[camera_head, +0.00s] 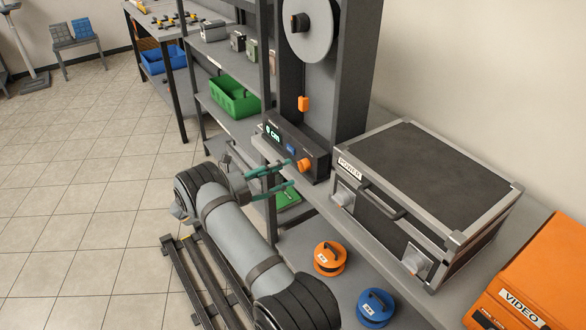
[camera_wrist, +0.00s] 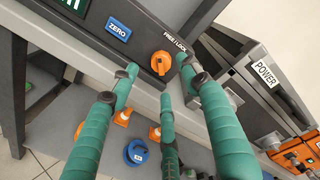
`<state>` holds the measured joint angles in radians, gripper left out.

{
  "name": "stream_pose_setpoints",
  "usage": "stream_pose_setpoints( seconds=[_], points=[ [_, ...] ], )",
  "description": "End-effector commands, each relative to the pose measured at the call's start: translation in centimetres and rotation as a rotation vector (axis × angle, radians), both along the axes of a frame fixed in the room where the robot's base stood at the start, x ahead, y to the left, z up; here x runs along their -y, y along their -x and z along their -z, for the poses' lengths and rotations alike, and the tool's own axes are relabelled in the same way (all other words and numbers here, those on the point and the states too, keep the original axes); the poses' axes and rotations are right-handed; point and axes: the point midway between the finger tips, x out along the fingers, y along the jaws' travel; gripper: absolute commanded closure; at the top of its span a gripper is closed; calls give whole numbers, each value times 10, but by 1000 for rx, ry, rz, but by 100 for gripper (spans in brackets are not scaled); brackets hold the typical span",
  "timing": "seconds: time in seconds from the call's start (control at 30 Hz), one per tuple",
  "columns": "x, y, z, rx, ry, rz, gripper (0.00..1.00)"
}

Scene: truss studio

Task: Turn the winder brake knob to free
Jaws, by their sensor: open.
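The winder brake knob (camera_head: 305,165) is orange and sits on the front of the dark winder control box (camera_head: 283,143). In the wrist view the knob (camera_wrist: 162,64) is below a FREE / LOCK label (camera_wrist: 175,34). I cannot tell which word it points to. My gripper (camera_head: 288,174) has green fingers and is open and empty, just in front and left of the knob in the head view. In the wrist view the fingertips of my gripper (camera_wrist: 157,68) appear on either side of the knob. I see no clear contact.
A blue ZERO button (camera_wrist: 118,30) sits left of the knob. A POWER case (camera_head: 430,185) stands on the bench to the right. Orange (camera_head: 329,258) and blue (camera_head: 375,306) reels lie on the shelf below. A green bin (camera_head: 235,98) stands behind.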

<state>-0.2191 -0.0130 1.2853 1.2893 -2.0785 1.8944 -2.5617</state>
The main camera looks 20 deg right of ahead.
Motion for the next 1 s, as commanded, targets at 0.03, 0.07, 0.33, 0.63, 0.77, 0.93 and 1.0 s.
stream_pose_setpoints(
  seconds=[0.03,0.07,0.33,0.63,0.77,0.93,1.0],
  points=[
    [-13,1,-1,2,-1,-4,53],
    [-19,2,-1,1,0,-4,53],
    [-56,8,-4,2,0,-2,53],
    [-63,10,-5,1,0,1,53],
    [-62,9,-5,1,0,0,53],
    [-52,8,-4,0,1,2,53],
    [-43,7,-3,0,0,4,53]
  ],
)
